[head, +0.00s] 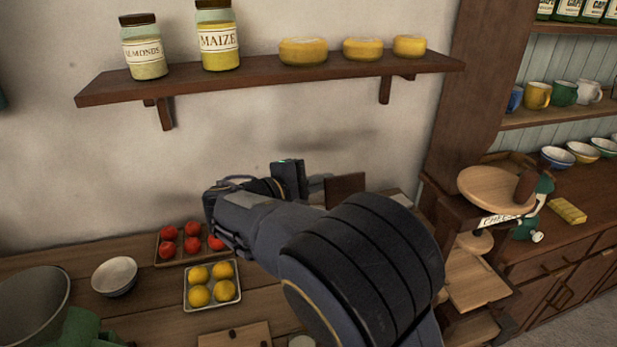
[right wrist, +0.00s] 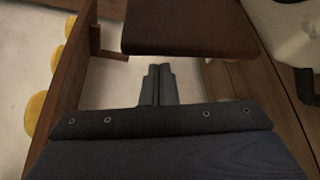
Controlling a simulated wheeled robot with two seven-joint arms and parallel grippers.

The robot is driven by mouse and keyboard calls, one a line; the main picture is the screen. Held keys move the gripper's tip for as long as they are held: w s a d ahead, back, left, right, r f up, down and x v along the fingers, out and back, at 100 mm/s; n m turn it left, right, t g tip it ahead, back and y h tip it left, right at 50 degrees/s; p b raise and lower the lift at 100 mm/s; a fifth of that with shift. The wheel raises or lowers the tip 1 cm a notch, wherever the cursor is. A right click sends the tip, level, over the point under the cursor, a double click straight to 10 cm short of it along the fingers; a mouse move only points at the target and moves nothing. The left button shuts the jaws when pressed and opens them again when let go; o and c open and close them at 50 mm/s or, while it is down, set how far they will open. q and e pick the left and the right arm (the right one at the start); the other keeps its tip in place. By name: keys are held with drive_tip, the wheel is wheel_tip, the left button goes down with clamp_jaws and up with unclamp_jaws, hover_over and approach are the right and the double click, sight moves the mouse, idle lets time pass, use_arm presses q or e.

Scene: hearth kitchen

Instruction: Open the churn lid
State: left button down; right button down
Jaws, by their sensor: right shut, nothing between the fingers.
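My right arm comes in from the lower right and bends back toward the wall. Its gripper (head: 290,178) is in the air above the back of the wooden counter, beneath the shelf. In the right wrist view the two fingers (right wrist: 158,84) are together with nothing between them. A dark brown flat panel (head: 345,189) stands just right of the gripper in the head view. It also shows close beyond the fingertips in the right wrist view (right wrist: 190,28), apart from them. It may be the churn lid, but I cannot tell; any churn body is hidden behind my arm.
A wall shelf (head: 270,77) with jars and yellow cheeses hangs above the gripper. The counter holds a crate of tomatoes (head: 160,262), a tray of lemons (head: 211,305), a white bowl (head: 114,276) and a large grey bowl (head: 35,300). A scale (head: 497,190) stands at right.

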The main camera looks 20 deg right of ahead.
drive_tip(key=shift+s+r, duration=0.25)
drive_tip(key=shift+s, duration=0.3)
